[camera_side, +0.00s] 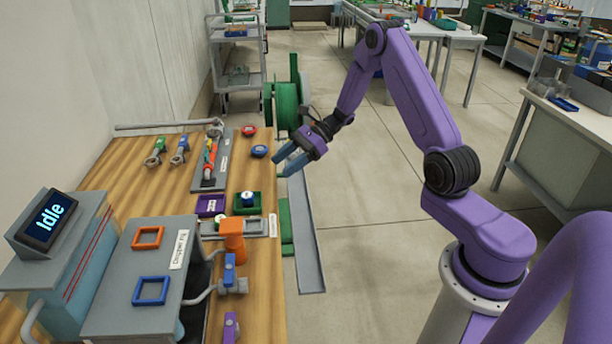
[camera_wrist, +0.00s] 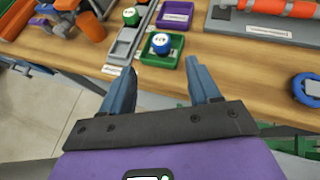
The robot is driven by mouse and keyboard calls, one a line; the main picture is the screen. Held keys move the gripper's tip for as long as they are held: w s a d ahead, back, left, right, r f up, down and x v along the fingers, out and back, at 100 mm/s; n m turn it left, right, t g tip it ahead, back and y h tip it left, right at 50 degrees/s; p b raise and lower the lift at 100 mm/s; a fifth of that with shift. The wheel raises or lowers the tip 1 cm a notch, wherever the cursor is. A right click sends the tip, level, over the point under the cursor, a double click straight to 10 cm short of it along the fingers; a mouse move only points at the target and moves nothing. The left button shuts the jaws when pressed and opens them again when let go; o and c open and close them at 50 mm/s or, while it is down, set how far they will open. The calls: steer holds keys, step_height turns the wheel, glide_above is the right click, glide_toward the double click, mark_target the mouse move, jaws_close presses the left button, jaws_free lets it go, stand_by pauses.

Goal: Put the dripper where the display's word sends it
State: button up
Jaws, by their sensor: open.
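The display (camera_side: 48,220) on the left reads "Idle". A small round piece with a blue side and white top (camera_side: 248,198), which looks like a dripper, sits in a green square tray (camera_side: 258,208). In the wrist view this blue piece (camera_wrist: 160,44) stands upright in its tray (camera_wrist: 176,55). A similar green-sided piece (camera_wrist: 131,16) is at a grey strip tray (camera_wrist: 122,45). I cannot tell which is the task's dripper. My gripper (camera_side: 283,163) is open and empty, above the bench's right edge and beyond the green tray; its fingers also show in the wrist view (camera_wrist: 160,68).
A grey box (camera_side: 120,300) carries orange (camera_side: 148,238) and blue (camera_side: 151,291) square frames. A purple tray (camera_side: 210,206) is beside the green one. An orange post (camera_side: 232,236), blue valve (camera_side: 230,270) and purple valve (camera_side: 231,328) line the front edge. A green reel (camera_side: 283,105) stands behind my gripper.

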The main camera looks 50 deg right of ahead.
steer(key=s+a+r+n+g+h, duration=0.3)
steer(key=s+a+n+g, duration=0.1)
steer(key=s+a+n, duration=0.4)
steer(key=s+a+r+n+g+h, duration=0.2)
steer(key=s+a+r+n+g, duration=0.25)
steer(key=s+a+n, duration=0.45)
steer(key=s+d+r+n+t+h, duration=0.1)
steer(key=s+d+n+t+h, duration=0.1)
steer(key=s+n, duration=0.7)
steer(key=s+d+r+n+t+h, duration=0.2)
steer(key=s+d+n+h, duration=0.2)
steer(key=s+n, duration=0.5)
steer(key=shift+s, duration=0.5)
